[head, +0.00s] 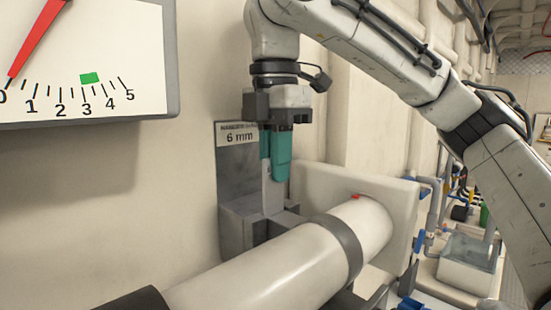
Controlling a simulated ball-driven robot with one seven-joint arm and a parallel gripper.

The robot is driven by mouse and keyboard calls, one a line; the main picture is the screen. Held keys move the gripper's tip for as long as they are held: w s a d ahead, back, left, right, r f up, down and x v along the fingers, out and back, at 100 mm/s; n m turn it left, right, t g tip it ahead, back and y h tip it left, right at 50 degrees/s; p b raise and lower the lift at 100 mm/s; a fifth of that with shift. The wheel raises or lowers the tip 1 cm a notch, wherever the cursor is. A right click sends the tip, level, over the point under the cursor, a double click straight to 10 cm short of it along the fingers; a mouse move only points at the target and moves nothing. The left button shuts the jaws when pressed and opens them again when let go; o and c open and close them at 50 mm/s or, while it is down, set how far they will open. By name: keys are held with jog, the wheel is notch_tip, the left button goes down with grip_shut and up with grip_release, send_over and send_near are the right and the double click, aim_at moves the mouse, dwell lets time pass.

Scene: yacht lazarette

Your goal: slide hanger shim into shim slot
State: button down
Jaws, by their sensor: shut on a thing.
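My gripper (273,158) points straight down with its teal fingers closed on the hanger shim (272,197), a thin grey plate held upright. The shim hangs below the fingertips, in front of a grey backplate with a "6 mm" label (238,138). Its lower end meets the grey block (236,226) at the foot of the backplate, where the shim slot appears to be. The slot's mouth is not clearly visible. I cannot tell whether the shim's end is inside the slot or just in front of or above it.
A large white pipe (265,270) with a grey band (345,247) crosses the foreground, close below the block. A pale panel (330,195) stands behind it. A dial (85,65) hangs at upper left, its red needle near 0 and a green mark near 3.

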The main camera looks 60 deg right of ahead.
jog(key=shift+f+b, duration=0.5)
jog(key=shift+f, duration=0.7)
jog(key=c, duration=1.1)
grip_release()
jog(key=shift+r+p, duration=0.6)
jog(key=shift+p, duration=0.05)
notch_tip(320, 180, up, 10)
jog(key=shift+f+p, duration=0.2)
jog(key=shift+p, duration=0.55)
jog(key=shift+s, duration=0.1)
